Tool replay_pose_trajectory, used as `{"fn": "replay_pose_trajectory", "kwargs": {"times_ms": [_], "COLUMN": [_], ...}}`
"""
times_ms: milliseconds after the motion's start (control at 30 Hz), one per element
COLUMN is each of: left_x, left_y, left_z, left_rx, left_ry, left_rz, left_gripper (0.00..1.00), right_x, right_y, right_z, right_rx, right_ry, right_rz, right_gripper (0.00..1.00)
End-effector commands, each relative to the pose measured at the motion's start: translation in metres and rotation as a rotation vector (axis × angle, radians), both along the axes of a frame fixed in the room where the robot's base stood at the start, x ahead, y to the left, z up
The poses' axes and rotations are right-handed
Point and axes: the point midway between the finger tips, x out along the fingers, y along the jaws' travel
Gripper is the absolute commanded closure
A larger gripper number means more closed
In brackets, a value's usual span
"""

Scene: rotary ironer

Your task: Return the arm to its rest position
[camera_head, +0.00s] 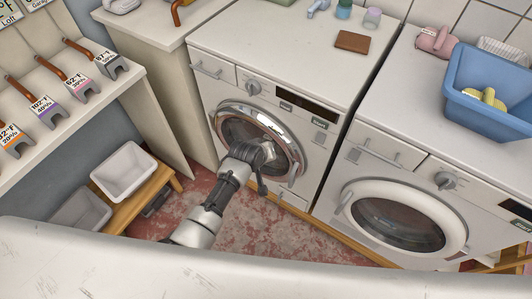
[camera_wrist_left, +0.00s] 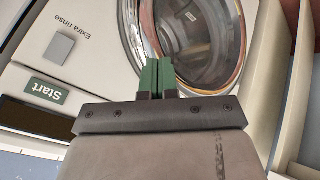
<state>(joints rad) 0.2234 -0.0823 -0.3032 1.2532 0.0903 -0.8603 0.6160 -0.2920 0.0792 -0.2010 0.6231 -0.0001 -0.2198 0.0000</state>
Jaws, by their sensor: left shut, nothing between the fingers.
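My left arm (camera_head: 225,190) reaches up from the lower middle of the head view, and its end is in front of the round door (camera_head: 290,150) of the left washing machine. The fingers are hard to make out there. In the left wrist view my left gripper (camera_wrist_left: 157,75) shows two green fingers pressed together with nothing between them. They overlap the washer's door (camera_wrist_left: 190,45) in the picture; I cannot tell whether they touch it. The Start button (camera_wrist_left: 46,90) and the Extra rinse button (camera_wrist_left: 59,48) lie left of the fingers. My right gripper is in neither view.
A second front-loading machine (camera_head: 400,215) stands at the right, with a blue basket (camera_head: 480,105) on top. A brown wallet-like item (camera_head: 352,41) lies on the left machine. White bins (camera_head: 123,172) sit on a low wooden stand at the left. Red floor (camera_head: 255,225) shows around my arm.

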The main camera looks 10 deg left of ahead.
Motion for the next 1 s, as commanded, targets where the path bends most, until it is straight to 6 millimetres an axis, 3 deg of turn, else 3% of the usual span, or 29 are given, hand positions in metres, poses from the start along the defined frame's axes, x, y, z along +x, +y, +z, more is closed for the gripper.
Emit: {"fn": "replay_pose_trajectory", "kwargs": {"times_ms": [367,467,567,767,900,1000], "left_x": [-0.007,-0.015,-0.039,-0.133,-0.217,-0.282], "left_y": [-0.001,0.004,0.017,0.061,0.095,0.119], "left_z": [0.006,-0.009,-0.047,-0.153,-0.214,-0.247], "left_rx": [0.001,0.017,0.062,0.194,0.281,0.335], "left_ry": [0.003,0.016,0.050,0.149,0.220,0.271], "left_rz": [0.000,-0.008,-0.033,-0.139,-0.232,-0.306], "left_gripper": [1.00,1.00,1.00,1.00,1.00,1.00], "right_x": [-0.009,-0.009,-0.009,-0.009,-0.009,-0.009], "right_y": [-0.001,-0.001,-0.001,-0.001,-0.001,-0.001], "right_z": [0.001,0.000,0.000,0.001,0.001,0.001], "right_rx": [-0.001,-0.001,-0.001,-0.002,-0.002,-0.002], "right_ry": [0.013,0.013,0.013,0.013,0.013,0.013], "right_rz": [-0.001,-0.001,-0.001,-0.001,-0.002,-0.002], "right_gripper": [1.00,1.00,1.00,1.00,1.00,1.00]}}
